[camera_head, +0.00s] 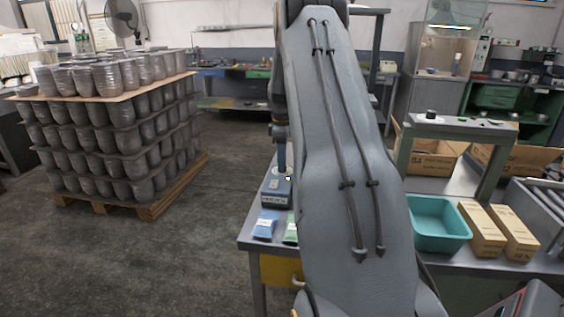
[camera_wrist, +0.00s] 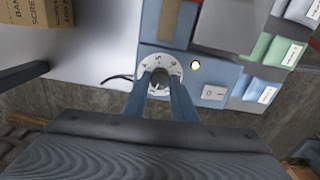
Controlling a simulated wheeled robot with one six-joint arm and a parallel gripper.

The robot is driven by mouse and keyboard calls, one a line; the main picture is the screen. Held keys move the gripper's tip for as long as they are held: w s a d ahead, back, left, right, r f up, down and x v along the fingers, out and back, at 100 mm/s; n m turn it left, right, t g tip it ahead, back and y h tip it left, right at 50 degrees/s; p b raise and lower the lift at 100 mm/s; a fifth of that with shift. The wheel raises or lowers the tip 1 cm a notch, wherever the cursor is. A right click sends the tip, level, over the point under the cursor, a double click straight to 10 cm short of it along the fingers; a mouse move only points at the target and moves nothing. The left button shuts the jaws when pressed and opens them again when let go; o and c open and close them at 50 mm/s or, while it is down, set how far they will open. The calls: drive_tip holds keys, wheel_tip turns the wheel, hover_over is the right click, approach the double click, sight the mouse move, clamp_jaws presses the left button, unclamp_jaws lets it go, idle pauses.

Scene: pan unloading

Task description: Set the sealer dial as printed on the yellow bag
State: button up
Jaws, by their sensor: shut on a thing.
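The sealer is a blue box (camera_wrist: 205,78) on the bench, seen from above in the wrist view. Its white round dial (camera_wrist: 147,64) has dark marks around a grey knob (camera_wrist: 159,76). My gripper (camera_wrist: 160,86) is shut on the knob, one blue finger on each side. The fingers hide part of the dial, and I cannot read its setting surely. In the head view the sealer (camera_head: 276,190) shows left of my arm, which hides part of it. No yellow bag can be made out in either view.
Blue bags (camera_wrist: 262,90) and green bags (camera_wrist: 279,50) with white labels lie beside the sealer. A round lit lamp (camera_wrist: 195,65) and a white switch (camera_wrist: 214,92) sit near the dial. A teal bin (camera_head: 437,238) and cartons (camera_head: 482,233) stand right of my arm.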

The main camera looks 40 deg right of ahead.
drive_tip(key=shift+n, duration=0.4)
drive_tip(key=o, duration=1)
drive_tip(key=shift+o, duration=0.2)
drive_tip(key=shift+d+r+b, duration=0.1)
drive_tip(key=shift+r+b, duration=1.15)
drive_tip(key=shift+r, duration=2.7)
